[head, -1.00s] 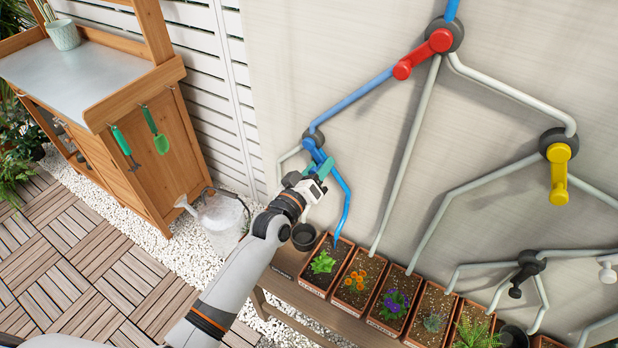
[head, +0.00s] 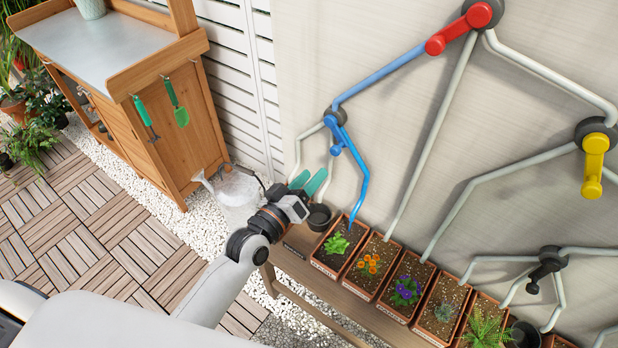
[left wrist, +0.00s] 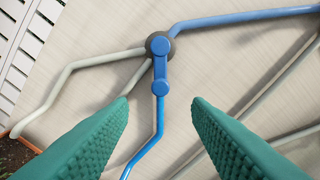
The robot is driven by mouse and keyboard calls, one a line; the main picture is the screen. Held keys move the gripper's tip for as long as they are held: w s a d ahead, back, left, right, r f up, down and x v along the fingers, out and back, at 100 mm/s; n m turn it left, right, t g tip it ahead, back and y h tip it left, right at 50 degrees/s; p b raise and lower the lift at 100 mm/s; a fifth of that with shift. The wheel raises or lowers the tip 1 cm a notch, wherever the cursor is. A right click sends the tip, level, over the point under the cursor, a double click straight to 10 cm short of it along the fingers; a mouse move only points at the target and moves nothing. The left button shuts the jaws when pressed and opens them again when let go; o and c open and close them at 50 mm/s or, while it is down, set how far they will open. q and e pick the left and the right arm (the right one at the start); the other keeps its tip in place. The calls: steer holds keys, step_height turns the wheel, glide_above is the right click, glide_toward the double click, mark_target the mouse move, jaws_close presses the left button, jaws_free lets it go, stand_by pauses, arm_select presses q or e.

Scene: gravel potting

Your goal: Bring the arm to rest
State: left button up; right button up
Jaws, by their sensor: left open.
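My left gripper (head: 308,183) has green finger pads and is open and empty, in front of the wall above the row of pots. A pale arm link of mine crosses the lower left of the head view. My right gripper is not in view.
Several planters, such as one with orange flowers (head: 370,263), stand on a wooden bench below the pipes. A red handle (head: 458,32), a yellow handle (head: 594,165) and a black handle (head: 540,272) are on the wall. A watering can (head: 236,190) stands beside the wooden potting table (head: 180,125).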

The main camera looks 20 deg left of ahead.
arm_select(q)
steer(key=s+a+f+m+g+y, duration=0.1)
steer(key=s+a+f+g, duration=0.15)
steer(key=f, duration=0.85)
steer(key=s+a+f+m+g+y, duration=0.15)
steer(key=s+f, duration=0.25)
steer(key=f, duration=0.7)
steer(key=s+a+f+g+y, duration=0.1)
steer(key=s+f+g, duration=0.25)
steer(key=f, duration=0.65)
steer(key=s+a+f+m+g+y, duration=0.1)
steer(key=s+a+f+g, duration=0.1)
steer(key=s+f, duration=0.4)
steer(key=s+a+f+m+g, duration=0.1)
steer(key=s+f, duration=0.5)
steer(key=s, duration=0.9)
steer(key=s+a+f+m+g+y, duration=0.1)
steer(key=s+f+g, duration=0.4)
steer(key=s, duration=0.5)
step_height(320, 180, down, 2)
steer(key=shift+s+a+f+m+y, duration=0.1)
steer(key=shift+s+a+m+y, duration=0.3)
steer(key=shift+a, duration=0.5)
steer(key=shift+g, duration=0.25)
steer(key=shift+c, duration=0.4)
steer(key=shift+c, duration=0.4)
steer(key=shift+w, duration=0.15)
